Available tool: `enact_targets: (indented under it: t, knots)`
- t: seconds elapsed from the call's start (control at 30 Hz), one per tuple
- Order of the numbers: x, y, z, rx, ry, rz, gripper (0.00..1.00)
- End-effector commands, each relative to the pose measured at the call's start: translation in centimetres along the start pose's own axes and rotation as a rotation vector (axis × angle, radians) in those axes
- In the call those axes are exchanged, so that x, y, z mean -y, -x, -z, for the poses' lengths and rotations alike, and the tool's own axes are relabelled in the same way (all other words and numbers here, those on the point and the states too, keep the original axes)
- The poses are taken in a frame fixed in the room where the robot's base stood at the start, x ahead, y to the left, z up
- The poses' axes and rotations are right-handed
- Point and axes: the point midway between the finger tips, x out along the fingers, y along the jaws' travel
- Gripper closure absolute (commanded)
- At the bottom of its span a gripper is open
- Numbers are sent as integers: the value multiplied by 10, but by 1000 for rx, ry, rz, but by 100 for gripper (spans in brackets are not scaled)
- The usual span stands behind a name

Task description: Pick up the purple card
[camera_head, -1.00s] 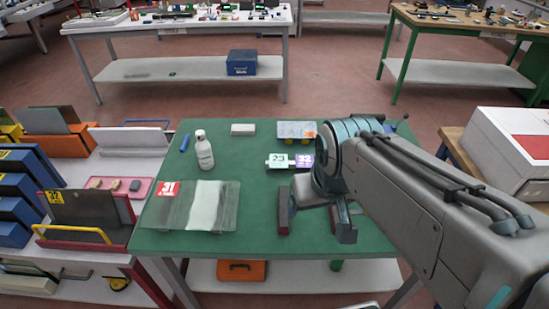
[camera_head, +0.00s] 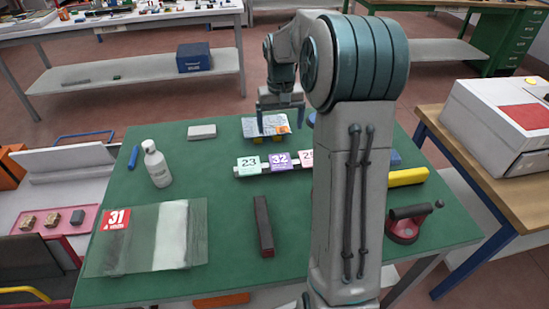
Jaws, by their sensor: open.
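The purple card (camera_head: 280,161), marked 32, stands in a row between a pale green card (camera_head: 248,165) marked 23 and a pink card (camera_head: 306,158) partly hidden by my arm. The cards appear to sit in a low white holder on the green table. My gripper (camera_head: 280,119) is open and empty, pointing down. In the picture it is above and beyond the purple card, over the printed packet (camera_head: 264,126). I cannot tell its exact height.
A white bottle (camera_head: 157,164), white block (camera_head: 202,132) and glass sheet (camera_head: 119,238) are at left. A dark bar (camera_head: 263,226) lies in front of the cards. A yellow bar (camera_head: 407,177) and a red-based tool (camera_head: 404,225) are at right. The front middle is mostly clear.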

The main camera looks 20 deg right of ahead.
Motion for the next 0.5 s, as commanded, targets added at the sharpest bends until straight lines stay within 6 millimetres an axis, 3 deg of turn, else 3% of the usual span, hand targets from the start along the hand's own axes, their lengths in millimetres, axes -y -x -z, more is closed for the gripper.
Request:
enact_targets:
  t: [0.17,0.5]
  knots:
    - [-5,-18,8,13,-10,5,11]
    - [-5,-80,7,13,-9,5,11]
